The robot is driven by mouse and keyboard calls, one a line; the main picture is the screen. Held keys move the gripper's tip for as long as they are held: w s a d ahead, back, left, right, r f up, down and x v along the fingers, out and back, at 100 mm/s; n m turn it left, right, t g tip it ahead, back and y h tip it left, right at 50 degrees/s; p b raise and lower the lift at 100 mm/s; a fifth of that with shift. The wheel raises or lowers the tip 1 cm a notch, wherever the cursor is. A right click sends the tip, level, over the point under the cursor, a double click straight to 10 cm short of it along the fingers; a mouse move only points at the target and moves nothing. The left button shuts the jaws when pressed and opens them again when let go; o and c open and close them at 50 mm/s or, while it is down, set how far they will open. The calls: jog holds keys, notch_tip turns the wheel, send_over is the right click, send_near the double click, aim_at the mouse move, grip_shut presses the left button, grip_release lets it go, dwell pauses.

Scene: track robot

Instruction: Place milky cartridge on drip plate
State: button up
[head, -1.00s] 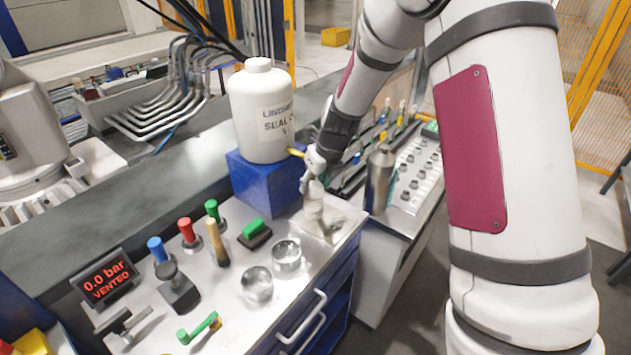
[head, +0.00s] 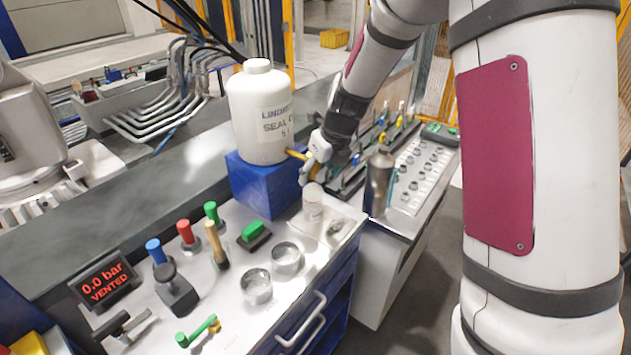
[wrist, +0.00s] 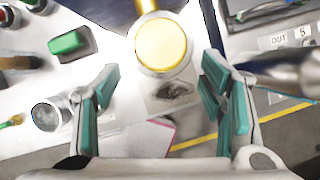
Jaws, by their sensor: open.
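In the wrist view the cartridge's round, yellowish top (wrist: 162,45) lies beyond and between the fingertips. The plate also shows there (wrist: 150,103), with a dark grey patch. My gripper (head: 308,176) is open and empty, just above and behind the cartridge. In the wrist view its teal-padded fingers (wrist: 159,75) are spread wide, clear of the cartridge.
A large white bottle (head: 259,115) with a brass tap stands on a blue block (head: 262,187) left of my gripper. A metal bottle (head: 379,184) stands close on the right. Two glass-like cups (head: 286,262) and colored-handled tools (head: 187,236) occupy the bench front.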

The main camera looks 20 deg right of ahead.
jog(key=s+r+n, duration=0.8)
jog(key=s+r, duration=0.1)
jog(key=r, duration=0.4)
jog(key=s+r+n, duration=0.2)
jog(key=s+n, duration=0.9)
jog(key=n, duration=0.1)
jog(key=s+r+n+t+h, duration=0.1)
jog(key=s+r+n, duration=0.2)
jog(key=s+n, duration=0.9)
jog(key=shift+s+a, duration=0.2)
jog(key=shift+a, duration=0.05)
